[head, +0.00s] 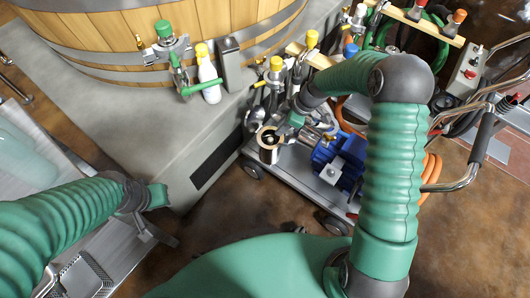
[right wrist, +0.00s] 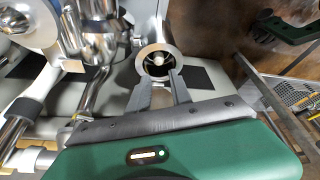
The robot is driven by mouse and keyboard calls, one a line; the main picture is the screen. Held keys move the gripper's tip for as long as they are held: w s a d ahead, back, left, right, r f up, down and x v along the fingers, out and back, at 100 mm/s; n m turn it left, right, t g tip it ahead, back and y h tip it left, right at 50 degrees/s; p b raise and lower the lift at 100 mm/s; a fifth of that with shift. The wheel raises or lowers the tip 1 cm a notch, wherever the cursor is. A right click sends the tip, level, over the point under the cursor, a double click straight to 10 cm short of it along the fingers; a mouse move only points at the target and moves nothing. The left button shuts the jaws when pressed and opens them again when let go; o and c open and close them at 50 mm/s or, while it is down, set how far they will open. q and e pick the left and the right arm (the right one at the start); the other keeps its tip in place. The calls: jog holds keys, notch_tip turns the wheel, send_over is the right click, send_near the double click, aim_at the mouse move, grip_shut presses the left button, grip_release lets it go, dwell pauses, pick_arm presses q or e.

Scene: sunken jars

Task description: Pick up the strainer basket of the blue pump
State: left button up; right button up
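The blue pump (head: 340,160) sits on a low grey wheeled cart. Just left of it stands an open-topped metal strainer housing (head: 268,153) with a wide rim and dark inside. In the right wrist view the round rim (right wrist: 142,58) surrounds a dark opening with a small bright part (right wrist: 158,61) inside, perhaps the basket; its shape is too small to tell. My right gripper (right wrist: 160,78) has its two fingers apart at the near side of this rim, with nothing visibly clamped between them. My left gripper (head: 152,233) hangs at the left, away from the pump; its finger opening is unclear.
A wooden vat (head: 180,30) on a grey plinth stands behind. Yellow-capped valves, pipes and a white bottle (head: 208,75) crowd the space near the cart (head: 300,180). Orange and green hoses and a control box (head: 470,68) are at right. Brown floor lies open in front.

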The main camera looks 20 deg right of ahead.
jog(key=b+x, duration=0.1)
jog(key=x, duration=0.3)
jog(key=d+b+x, duration=0.1)
jog(key=x, duration=0.2)
jog(key=shift+f+b, duration=0.15)
jog(key=shift+b, duration=0.15)
jog(key=shift+s+a+f+b, duration=0.1)
jog(key=shift+f+b, duration=0.1)
jog(key=shift+b, duration=0.15)
jog(key=b+x, duration=0.1)
jog(key=x, duration=0.1)
jog(key=b+x, duration=0.2)
jog(key=x, duration=0.1)
jog(key=shift+s+a+b, duration=0.1)
jog(key=shift+a+b, duration=0.15)
jog(key=shift+b, duration=0.05)
jog(key=shift+r, duration=0.2)
jog(key=shift+d, duration=0.1)
grip_shut()
jog(key=shift+r, duration=0.1)
